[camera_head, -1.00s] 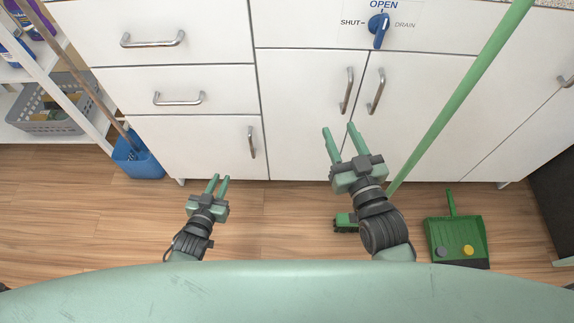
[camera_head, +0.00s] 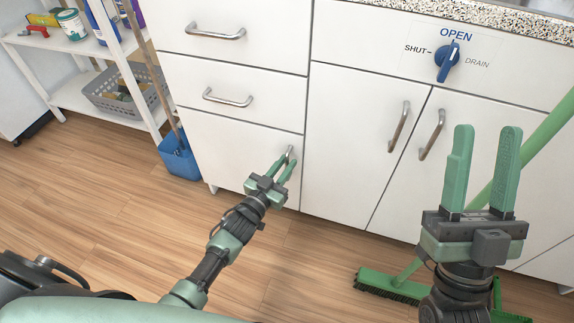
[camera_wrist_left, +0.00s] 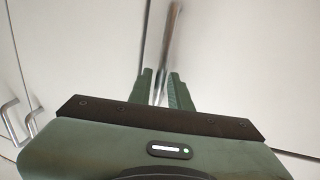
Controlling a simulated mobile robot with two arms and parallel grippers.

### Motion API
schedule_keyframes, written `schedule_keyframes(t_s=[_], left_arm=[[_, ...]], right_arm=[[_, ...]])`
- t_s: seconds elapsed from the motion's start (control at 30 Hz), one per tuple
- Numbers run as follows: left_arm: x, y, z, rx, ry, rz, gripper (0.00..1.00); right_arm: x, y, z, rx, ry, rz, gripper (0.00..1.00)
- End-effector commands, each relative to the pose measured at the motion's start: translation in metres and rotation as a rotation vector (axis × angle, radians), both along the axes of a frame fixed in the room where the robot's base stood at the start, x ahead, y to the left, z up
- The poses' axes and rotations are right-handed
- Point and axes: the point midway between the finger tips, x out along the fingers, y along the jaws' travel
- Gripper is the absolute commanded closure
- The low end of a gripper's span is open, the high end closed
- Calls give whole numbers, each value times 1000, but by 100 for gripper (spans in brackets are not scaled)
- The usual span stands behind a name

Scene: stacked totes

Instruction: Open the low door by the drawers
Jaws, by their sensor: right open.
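The low door (camera_head: 238,150) is a white panel below the drawers and looks closed. Its upright metal handle (camera_head: 290,153) is near the door's right edge. My left gripper (camera_head: 283,163) is at this handle, with its green fingers apart. In the left wrist view, the handle (camera_wrist_left: 172,35) runs down to between the fingertips (camera_wrist_left: 161,82); contact is unclear. My right gripper (camera_head: 484,165) is open and empty, raised in front of the double doors at right.
Two drawers with bar handles (camera_head: 216,33) are above the door. Double doors with upright handles (camera_head: 399,127) and a blue drain knob (camera_head: 447,62) are to the right. A blue bucket (camera_head: 178,160) and a white shelf (camera_head: 75,97) stand left. A green broom (camera_head: 387,286) is on the floor.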

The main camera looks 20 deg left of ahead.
Motion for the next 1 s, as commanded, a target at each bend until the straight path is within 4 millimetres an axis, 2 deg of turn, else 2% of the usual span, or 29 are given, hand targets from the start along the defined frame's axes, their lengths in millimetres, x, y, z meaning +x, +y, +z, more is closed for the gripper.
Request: schedule_keyframes(t_s=[0.17, 0.43, 0.5, 1.0], left_arm=[[8, -2, 0, -1, 1, 0, 81], [8, -2, 0, -1, 1, 0, 81], [8, -2, 0, -1, 1, 0, 100], [8, -2, 0, 0, 1, 0, 100]], right_arm=[[-10, -2, 6, 19, -60, 4, 57], [-11, -2, 7, 21, -68, 4, 57], [-11, -2, 7, 21, -67, 4, 57], [-11, -2, 7, 20, -66, 4, 57]])
